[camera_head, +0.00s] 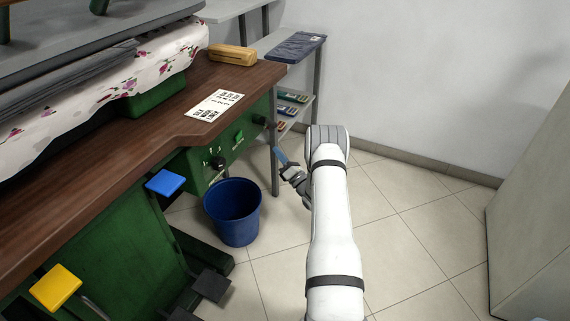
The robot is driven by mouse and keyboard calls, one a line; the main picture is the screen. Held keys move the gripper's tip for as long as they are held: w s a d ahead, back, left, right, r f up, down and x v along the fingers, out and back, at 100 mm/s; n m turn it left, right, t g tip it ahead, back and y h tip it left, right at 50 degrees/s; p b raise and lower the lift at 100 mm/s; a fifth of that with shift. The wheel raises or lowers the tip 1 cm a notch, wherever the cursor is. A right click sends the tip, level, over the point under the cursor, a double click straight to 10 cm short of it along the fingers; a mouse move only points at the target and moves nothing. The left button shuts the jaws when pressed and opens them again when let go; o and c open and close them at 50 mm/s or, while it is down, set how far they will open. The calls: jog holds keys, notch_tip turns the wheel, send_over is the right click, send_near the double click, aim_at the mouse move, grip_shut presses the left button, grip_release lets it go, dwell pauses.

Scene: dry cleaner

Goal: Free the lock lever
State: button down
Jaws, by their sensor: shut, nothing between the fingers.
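A green control panel (240,143) under the brown wooden counter carries black knobs, a small green switch and white markings. A dark lever-like part with a black end (259,119) sticks out at the panel's right end; I cannot be sure that it is the lock lever. My gripper (284,163) is beside the right end of the panel, shut and empty. A narrow blue-grey piece shows at its tip; whether this is a finger or part of a lever is unclear. My white arm hides part of the gripper. Contact with the panel cannot be told.
A blue bucket (233,212) stands on the floor below the panel. A blue pad (165,183) and a yellow pad (56,287) stick out from the green machine. A shelf (295,112) stands behind. The tiled floor (420,240) at right is clear.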

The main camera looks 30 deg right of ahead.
jog(key=w+r+b, duration=0.1)
jog(key=w+r, duration=0.3)
jog(key=w, duration=0.1)
jog(key=shift+d+r+b, duration=0.25)
jog(key=shift+d+b, duration=0.05)
jog(key=shift+d, duration=0.1)
jog(key=shift+w+f+n+b, duration=0.1)
jog(key=shift+w+n+b, duration=0.05)
jog(key=shift+n+b, duration=0.15)
